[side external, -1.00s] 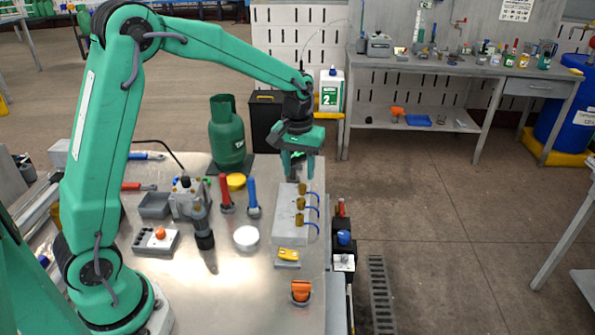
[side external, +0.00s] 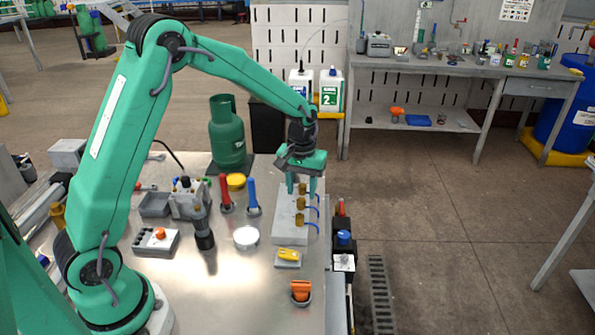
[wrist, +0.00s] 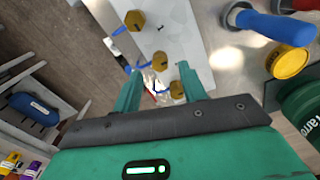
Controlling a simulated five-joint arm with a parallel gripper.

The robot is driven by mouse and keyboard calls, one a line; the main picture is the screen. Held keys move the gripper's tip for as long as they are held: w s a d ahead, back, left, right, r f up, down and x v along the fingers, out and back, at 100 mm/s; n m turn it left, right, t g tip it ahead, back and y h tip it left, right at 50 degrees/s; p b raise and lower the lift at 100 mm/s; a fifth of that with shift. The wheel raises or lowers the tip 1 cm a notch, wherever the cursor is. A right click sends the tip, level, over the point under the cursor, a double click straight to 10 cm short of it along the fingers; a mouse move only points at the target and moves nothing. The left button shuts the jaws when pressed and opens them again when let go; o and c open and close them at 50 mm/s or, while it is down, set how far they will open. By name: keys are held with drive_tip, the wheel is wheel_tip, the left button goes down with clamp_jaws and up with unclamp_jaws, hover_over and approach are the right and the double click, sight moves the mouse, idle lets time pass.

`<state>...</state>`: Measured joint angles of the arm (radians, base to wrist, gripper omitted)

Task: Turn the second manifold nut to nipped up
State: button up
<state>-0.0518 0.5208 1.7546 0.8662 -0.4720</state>
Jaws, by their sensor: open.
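A pale manifold block (side external: 288,232) lies on the steel bench, with three brass nuts in a row and blue hoses on its right side. The middle nut (side external: 300,203) and the near nut (side external: 299,220) are clear of my fingers in the side view. My gripper (side external: 303,191) is open and points down over the far end of the block; the far nut (side external: 301,188) shows between its fingers. In the wrist view, the middle nut (wrist: 160,61) is ahead of the opening of my gripper (wrist: 158,82), and the far nut (wrist: 177,90) is near the right finger. No contact is visible.
A blue-handled tool (side external: 252,196) and a red-handled tool (side external: 225,193) stand left of the block. A green gas cylinder (side external: 227,135) stands at the back. A white round container (side external: 246,236) and a yellow item (side external: 288,255) are nearer. The bench's right edge is close.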

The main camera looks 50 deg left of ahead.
sight(301, 203)
drive_tip(key=shift+f, duration=1.45)
clamp_jaws()
